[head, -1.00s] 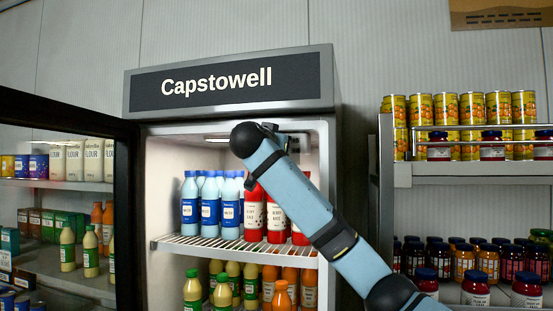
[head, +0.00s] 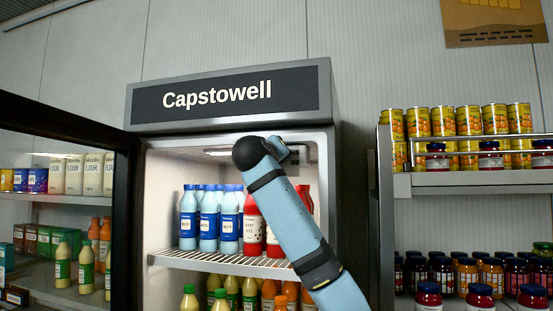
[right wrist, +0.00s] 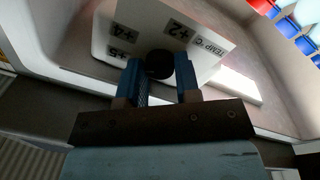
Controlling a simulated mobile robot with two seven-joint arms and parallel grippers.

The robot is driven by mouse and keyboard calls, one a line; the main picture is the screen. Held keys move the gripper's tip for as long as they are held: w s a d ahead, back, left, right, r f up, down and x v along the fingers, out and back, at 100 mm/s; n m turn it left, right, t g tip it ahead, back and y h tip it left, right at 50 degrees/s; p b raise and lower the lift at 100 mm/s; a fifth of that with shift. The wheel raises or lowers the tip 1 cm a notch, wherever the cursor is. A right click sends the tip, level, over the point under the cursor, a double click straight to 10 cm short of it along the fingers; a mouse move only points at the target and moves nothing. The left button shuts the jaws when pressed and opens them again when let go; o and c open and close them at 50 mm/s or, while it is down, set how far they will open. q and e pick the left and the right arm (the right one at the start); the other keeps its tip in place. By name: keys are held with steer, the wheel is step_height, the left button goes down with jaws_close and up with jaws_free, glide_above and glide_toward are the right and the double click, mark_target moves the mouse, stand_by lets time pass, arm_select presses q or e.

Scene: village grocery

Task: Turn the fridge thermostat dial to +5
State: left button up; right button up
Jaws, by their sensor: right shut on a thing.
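The fridge (head: 230,93), marked Capstowell, stands open in the head view. In the right wrist view, the thermostat's white plate (right wrist: 205,62) carries the labels TEMP °C, +2, +4 and +5, seen upside down. The black dial (right wrist: 160,60) is on this plate, between the two blue fingers of my right gripper (right wrist: 160,72), which is shut on it. I cannot make out the dial's pointer. In the head view, my right arm reaches up into the fridge's upper right, and its gripper and the dial cannot be made out there. My left gripper is in neither view.
White-and-blue bottles (head: 208,218) and red bottles (head: 254,225) stand on the fridge's wire shelf (head: 215,262), below my arm. The open glass door (head: 122,215) is at left. A shelf unit (head: 460,178) with cans and jars stands close on the right.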

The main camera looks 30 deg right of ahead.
steer(key=shift+r+n, duration=0.1)
steer(key=shift+n, duration=0.5)
steer(key=o, duration=0.9)
steer(key=shift+m, duration=0.3)
